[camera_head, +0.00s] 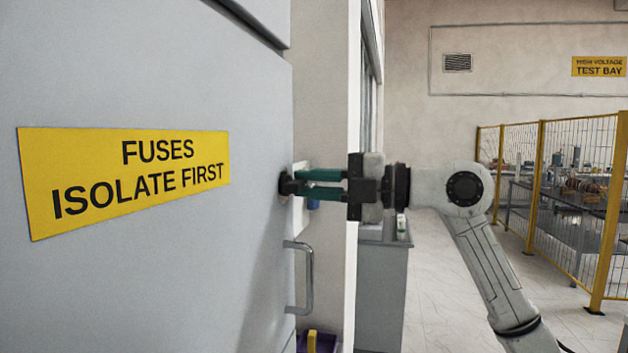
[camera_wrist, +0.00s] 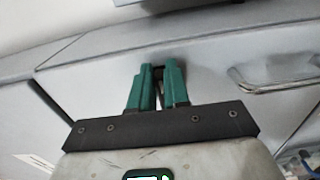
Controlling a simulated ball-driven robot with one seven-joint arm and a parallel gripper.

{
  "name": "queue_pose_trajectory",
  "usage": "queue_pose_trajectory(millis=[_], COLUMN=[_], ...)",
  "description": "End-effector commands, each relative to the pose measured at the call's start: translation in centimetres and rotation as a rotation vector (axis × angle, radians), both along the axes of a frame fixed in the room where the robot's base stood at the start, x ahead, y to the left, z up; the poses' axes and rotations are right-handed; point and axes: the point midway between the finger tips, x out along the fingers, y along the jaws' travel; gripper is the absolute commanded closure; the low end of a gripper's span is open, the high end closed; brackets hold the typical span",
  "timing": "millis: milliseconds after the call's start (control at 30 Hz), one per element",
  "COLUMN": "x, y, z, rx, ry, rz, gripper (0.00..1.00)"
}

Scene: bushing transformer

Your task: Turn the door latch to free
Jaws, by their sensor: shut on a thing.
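The grey cabinet door (camera_head: 200,280) fills the left of the head view and carries a yellow sign reading "FUSES ISOLATE FIRST". The door latch (camera_head: 286,184) is a small dark knob on the door near its right edge. My gripper (camera_head: 299,183) reaches it from the right, its green fingers level and shut on the latch. In the wrist view, the two fingers (camera_wrist: 159,72) are close together around the dark latch (camera_wrist: 158,74), which is mostly hidden between them. How far the latch is turned cannot be told.
A metal door handle (camera_head: 306,278) sticks out just below my gripper; it also shows in the wrist view (camera_wrist: 282,82). A grey cabinet (camera_head: 383,290) stands behind. A yellow mesh fence (camera_head: 560,190) encloses benches at right.

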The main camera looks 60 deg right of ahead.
Motion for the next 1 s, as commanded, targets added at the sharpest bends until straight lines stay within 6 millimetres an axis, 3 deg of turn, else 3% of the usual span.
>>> queue_pose_trajectory(millis=[367, 400, 667, 1000], x=[0.06, 0.06, 0.03, -0.59], y=[0.51, 0.51, 0.38, -0.10], z=[-0.37, -0.37, -0.23, -0.21], rx=[0.003, 0.003, 0.003, 0.004], ry=[0.012, 0.012, 0.007, 0.004], rz=[0.013, 0.013, 0.010, 0.003], gripper=[1.00, 0.83, 0.58, 0.58])
